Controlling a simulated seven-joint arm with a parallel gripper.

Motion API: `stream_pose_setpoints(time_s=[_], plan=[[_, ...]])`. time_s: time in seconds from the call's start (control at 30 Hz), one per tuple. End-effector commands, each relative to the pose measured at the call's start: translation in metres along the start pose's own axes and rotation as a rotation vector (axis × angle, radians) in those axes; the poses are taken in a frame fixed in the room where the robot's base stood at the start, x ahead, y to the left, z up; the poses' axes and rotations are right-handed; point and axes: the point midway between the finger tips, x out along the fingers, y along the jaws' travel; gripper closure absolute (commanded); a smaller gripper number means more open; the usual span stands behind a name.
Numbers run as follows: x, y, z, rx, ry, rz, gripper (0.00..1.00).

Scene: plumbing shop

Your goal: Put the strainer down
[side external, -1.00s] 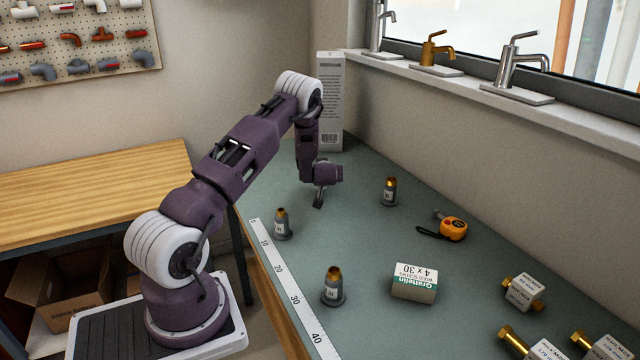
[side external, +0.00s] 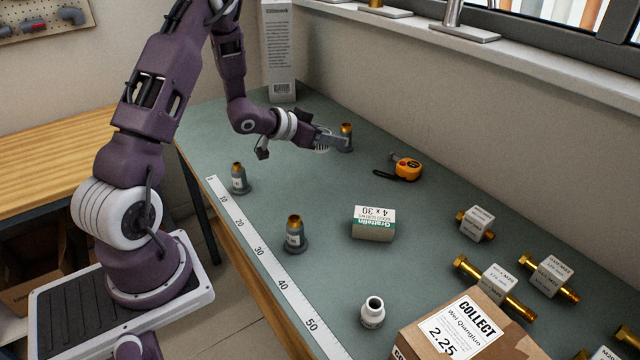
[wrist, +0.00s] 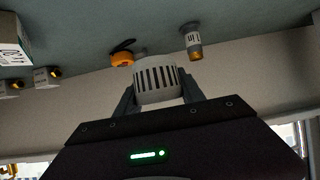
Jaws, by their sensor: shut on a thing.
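A white strainer (wrist: 158,84) with dark slots is held between the two fingers of my gripper (wrist: 160,97) in the wrist view. In the side external view only a small white ribbed part of the strainer (side external: 322,149) shows below my gripper (side external: 328,140), the rest hidden by the fingers. My gripper lies nearly level over the far part of the green bench. It is close to a grey fitting with a brass top (side external: 346,139); I cannot tell whether they touch. I also cannot tell whether the strainer touches the bench (side external: 310,195).
An orange tape measure (side external: 405,167) lies right of my gripper. Two more brass-topped fittings (side external: 240,178) (side external: 295,236) stand near the ruler (side external: 262,255).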

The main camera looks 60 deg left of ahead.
Motion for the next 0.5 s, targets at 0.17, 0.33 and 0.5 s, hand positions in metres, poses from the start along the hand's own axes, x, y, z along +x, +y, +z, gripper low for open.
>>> stream_pose_setpoints(time_s=[0.17,0.33,0.5], plan=[[0.008,0.014,0.028,0.021,-0.007,0.044,0.92],[0.024,0.013,0.055,0.024,-0.005,0.042,0.92],[0.040,0.013,0.084,0.024,-0.003,0.041,0.92]])
